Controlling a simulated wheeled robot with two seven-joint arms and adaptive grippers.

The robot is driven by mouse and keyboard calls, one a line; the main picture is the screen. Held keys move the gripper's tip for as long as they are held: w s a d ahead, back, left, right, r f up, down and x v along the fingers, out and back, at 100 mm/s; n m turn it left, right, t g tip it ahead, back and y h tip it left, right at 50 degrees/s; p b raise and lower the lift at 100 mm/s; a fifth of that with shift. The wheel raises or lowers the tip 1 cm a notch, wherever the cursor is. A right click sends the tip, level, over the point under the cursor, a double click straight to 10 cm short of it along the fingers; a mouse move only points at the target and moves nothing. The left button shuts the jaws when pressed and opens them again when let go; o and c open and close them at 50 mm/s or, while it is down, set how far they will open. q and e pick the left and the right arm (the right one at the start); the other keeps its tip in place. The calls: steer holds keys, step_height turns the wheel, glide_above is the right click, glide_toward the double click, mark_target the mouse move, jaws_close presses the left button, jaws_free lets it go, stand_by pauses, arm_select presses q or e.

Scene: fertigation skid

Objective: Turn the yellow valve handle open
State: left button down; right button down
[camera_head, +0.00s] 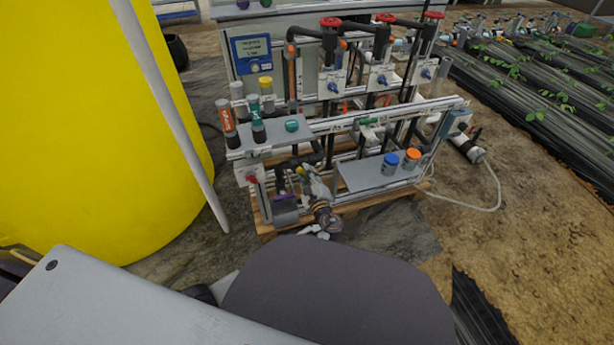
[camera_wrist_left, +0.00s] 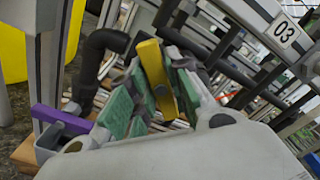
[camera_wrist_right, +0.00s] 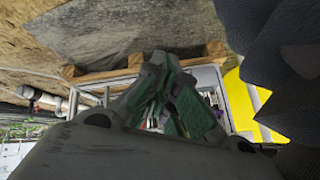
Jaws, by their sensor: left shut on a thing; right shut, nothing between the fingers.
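The yellow valve handle (camera_wrist_left: 156,78) stands between the green-padded fingers of my left gripper (camera_wrist_left: 152,98), which is shut on it. In the head view the handle (camera_head: 301,171) shows as a small yellow spot low on the skid's left side, with my left gripper (camera_head: 314,184) at it. The fingers cover part of the handle, and the valve body is mostly hidden.
Black pipes (camera_wrist_left: 100,50) and a purple part (camera_wrist_left: 62,119) are close to my left gripper. The skid's shelf (camera_head: 360,178) holds a blue-capped jar (camera_head: 390,164) and an orange-capped jar (camera_head: 411,159). A big yellow tank (camera_head: 90,120) stands at the left. Open ground lies at the right.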

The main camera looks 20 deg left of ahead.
arm_select(q)
steer(key=n+b, duration=0.1)
steer(key=n, duration=0.1)
steer(key=n+b, duration=0.1)
steer(key=shift+f+n, duration=0.2)
steer(key=shift+n, duration=0.2)
steer(key=n+b, duration=0.2)
steer(key=n, duration=0.1)
steer(key=shift+a, duration=0.1)
steer(key=shift+n+b, duration=0.35)
steer(key=shift+n, duration=0.55)
arm_select(e)
steer(key=shift+t+y, duration=0.3)
steer(key=shift+y, duration=0.1)
steer(key=f, duration=0.2)
steer(key=w+a+f, duration=0.1)
steer(key=f, duration=0.1)
arm_select(q)
steer(key=shift+n, duration=0.3)
arm_select(e)
steer(key=shift+s+f, duration=0.1)
steer(key=shift+s, duration=0.05)
arm_select(q)
steer(key=c, duration=1.4)
jaws_free()
steer(key=shift+c, duration=0.2)
steer(key=shift+o, duration=0.3)
